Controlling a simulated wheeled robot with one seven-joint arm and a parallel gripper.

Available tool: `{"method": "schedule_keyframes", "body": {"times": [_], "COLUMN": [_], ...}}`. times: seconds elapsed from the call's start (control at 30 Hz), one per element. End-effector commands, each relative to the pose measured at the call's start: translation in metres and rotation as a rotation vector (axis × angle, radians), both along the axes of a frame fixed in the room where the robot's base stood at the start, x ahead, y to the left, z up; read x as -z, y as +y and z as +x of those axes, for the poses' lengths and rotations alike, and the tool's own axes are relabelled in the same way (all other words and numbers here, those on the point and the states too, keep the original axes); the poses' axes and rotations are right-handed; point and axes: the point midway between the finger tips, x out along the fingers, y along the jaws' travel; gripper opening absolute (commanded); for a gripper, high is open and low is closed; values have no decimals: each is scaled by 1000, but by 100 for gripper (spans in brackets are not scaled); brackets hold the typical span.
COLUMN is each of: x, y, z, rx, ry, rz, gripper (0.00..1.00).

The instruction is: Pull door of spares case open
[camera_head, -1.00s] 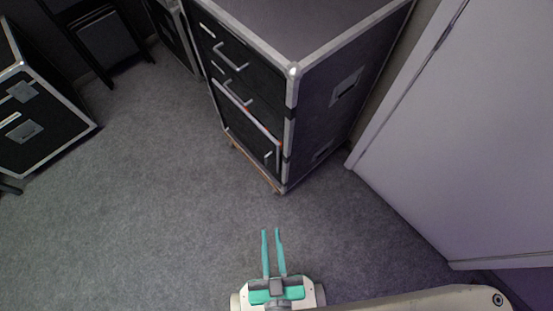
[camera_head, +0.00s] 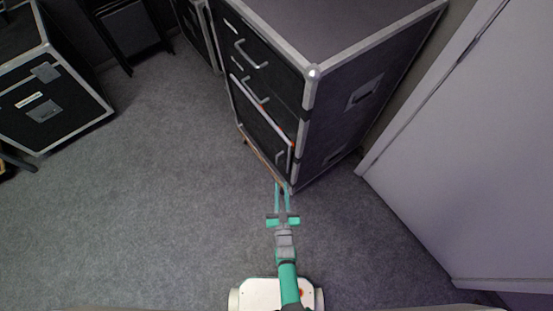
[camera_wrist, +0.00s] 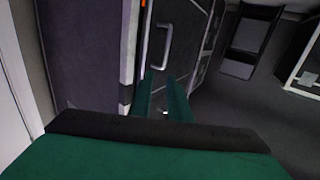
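The spares case (camera_head: 348,105) is a tall black case with pale metal edges, at upper centre in the head view. Its door (camera_head: 258,128) is the low front panel under two drawers and looks shut. The door handle (camera_head: 281,158) is a grey upright bar near the case's front corner; it also shows in the wrist view (camera_wrist: 167,47). My gripper (camera_head: 281,184) has teal fingers, apart and empty, at the foot of the case near that corner. In the wrist view the fingertips (camera_wrist: 158,76) point at the handle's lower end; contact cannot be told.
Two drawer handles (camera_head: 250,55) sit above the door. A white panel (camera_head: 460,140) stands to the right. Another black case (camera_head: 45,95) stands at the left, with a dark chair-like object (camera_head: 130,28) behind. The grey carpet (camera_head: 150,200) between is clear.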

Motion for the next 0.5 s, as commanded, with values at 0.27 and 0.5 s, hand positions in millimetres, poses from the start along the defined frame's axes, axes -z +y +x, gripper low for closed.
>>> {"method": "schedule_keyframes", "body": {"times": [0.27,0.5], "x": [18,18], "y": [14,16], "z": [38,61], "rx": [8,8], "ry": [-19,-23], "rz": [19,20], "gripper": [17,17]}}
